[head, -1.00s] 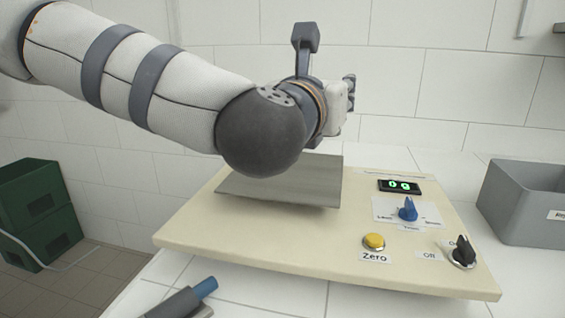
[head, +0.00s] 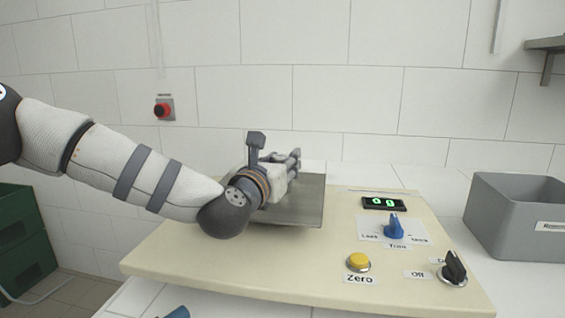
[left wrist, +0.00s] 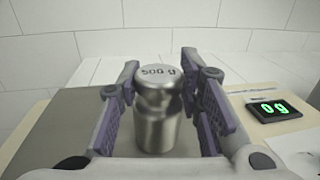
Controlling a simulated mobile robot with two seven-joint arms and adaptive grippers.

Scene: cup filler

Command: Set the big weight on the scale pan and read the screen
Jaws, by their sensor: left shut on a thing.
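The big weight (left wrist: 157,112), a shiny metal cylinder marked 500 g, stands upright between my left gripper's fingers in the left wrist view. My left gripper (head: 292,160) is shut on it, low over the grey scale pan (head: 305,205). My gripper and arm hide the weight in the head view. The pan (left wrist: 55,130) also shows beside the fingers in the left wrist view; I cannot tell whether the weight touches it. My right gripper is not in view.
The cream scale body carries a blue knob (head: 394,226), a yellow Zero button (head: 358,262) and a black switch (head: 454,268). A grey bin (head: 515,220) stands at the right. A red button (head: 162,110) is on the tiled wall. Green crates (head: 28,250) are at the left.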

